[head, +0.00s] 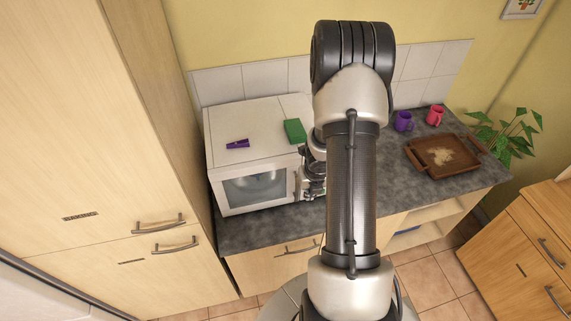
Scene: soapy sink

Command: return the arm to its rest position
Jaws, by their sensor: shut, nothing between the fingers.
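My arm (350,190) fills the middle of the head view, raised and folded in front of the counter. My gripper (307,186) shows only partly at the left edge of the arm, close to the right front of the white microwave (215,150). It is shut and empty. The arm hides much of it, and I cannot tell whether it touches the microwave.
A purple object (237,143) and a green block (294,131) lie on the microwave. On the dark counter (235,236) at right are a purple mug (403,121), a pink mug (435,115) and a brown tray (472,154). A tall cabinet (75,120) stands left.

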